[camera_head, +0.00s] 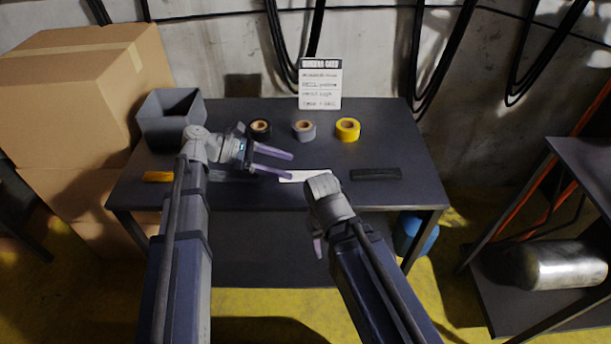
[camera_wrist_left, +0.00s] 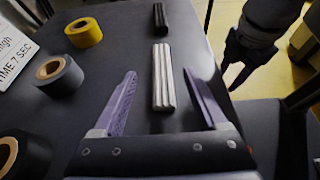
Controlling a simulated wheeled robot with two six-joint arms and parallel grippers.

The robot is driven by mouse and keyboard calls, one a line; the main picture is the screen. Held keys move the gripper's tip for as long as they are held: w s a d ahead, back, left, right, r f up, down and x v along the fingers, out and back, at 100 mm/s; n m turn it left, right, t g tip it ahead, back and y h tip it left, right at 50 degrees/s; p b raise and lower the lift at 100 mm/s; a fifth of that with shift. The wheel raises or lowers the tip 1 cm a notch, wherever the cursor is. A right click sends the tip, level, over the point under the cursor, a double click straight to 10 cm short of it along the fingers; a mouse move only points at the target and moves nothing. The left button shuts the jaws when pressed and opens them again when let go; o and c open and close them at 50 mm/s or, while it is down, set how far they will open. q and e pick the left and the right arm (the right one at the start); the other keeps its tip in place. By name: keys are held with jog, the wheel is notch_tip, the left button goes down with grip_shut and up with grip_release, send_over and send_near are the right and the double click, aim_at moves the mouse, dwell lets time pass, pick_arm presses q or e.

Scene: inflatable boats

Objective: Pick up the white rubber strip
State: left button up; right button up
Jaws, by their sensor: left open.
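The white rubber strip (camera_head: 306,176) lies flat on the dark table, just right of my left gripper's fingertips in the head view; my right arm hides its right end. In the left wrist view the white strip (camera_wrist_left: 163,78) lies lengthwise between and beyond the two fingers. My left gripper (camera_head: 291,167) is open and empty, its fingers pointing toward the strip; it also shows in the left wrist view (camera_wrist_left: 160,73). My right gripper (camera_head: 318,245) hangs near the table's front edge, mostly hidden behind its own arm.
Black (camera_head: 260,128), grey (camera_head: 304,131) and yellow (camera_head: 347,129) tape rolls stand behind the strip. A black strip (camera_head: 376,174) lies to the right, a yellow strip (camera_head: 157,177) at the left. A grey bin (camera_head: 170,118) and a sign card (camera_head: 320,84) stand at the back.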

aim_at(312, 173)
pick_arm(q)
jog(key=shift+x, duration=0.8)
jog(key=b+x, duration=0.1)
jog(key=x, duration=0.1)
jog(key=b+x, duration=0.1)
jog(key=x, duration=0.1)
jog(key=shift+s+d+f, duration=0.1)
jog(key=shift+d+f, duration=0.15)
jog(key=shift+f, duration=0.15)
jog(key=shift+d, duration=0.2)
grip_shut()
